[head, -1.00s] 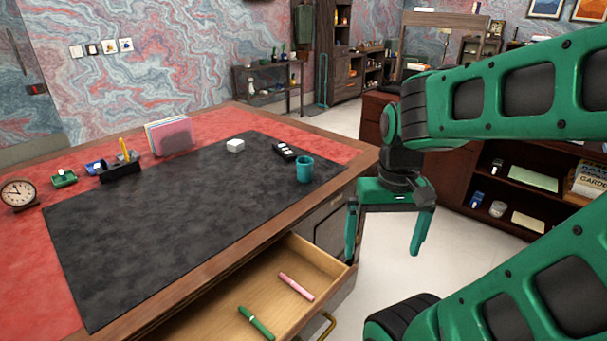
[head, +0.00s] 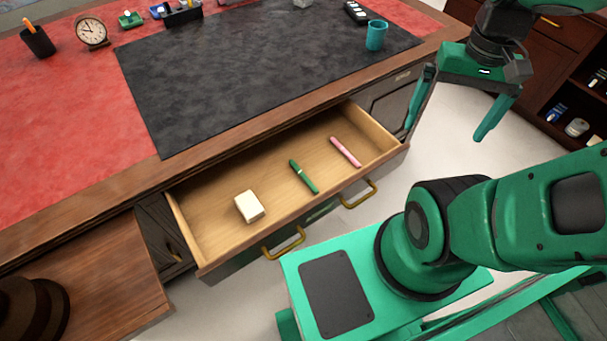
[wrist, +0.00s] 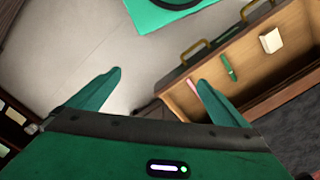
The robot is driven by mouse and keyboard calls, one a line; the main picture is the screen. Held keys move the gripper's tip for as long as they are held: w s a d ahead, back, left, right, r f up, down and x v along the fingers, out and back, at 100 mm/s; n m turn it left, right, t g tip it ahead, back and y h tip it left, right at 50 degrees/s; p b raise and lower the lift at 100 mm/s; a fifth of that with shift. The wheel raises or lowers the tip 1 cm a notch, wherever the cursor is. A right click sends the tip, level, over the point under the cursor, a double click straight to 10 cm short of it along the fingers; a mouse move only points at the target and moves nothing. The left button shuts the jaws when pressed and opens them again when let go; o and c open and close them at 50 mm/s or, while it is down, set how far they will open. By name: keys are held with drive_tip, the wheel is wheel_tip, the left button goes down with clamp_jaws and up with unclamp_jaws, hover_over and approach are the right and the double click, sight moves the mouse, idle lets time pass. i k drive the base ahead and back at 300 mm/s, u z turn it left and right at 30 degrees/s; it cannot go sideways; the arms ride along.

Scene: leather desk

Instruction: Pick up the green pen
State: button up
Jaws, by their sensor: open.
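The green pen (head: 303,176) lies flat in the open wooden drawer (head: 222,228), between a pink pen (head: 345,152) and a cream block (head: 249,206). The green pen also shows in the wrist view (wrist: 229,68), beyond my right finger. My gripper (head: 448,118) is open and empty, to the right of the drawer and above it, over the floor. In the wrist view my gripper (wrist: 160,85) has its fingers wide apart. The pink pen is partly hidden there by a finger.
The desk (head: 90,185) has a dark mat (head: 250,75) with a teal cup (head: 376,35) at its right edge. Two brass handles (head: 284,243) stick out from the drawer front. My base stands close before the drawer. Shelves (head: 575,90) stand at the right.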

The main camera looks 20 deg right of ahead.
sight(314, 190)
drive_tip(key=z, duration=1.5)
drive_tip(key=k, duration=0.35)
drive_tip(key=u, duration=1.4)
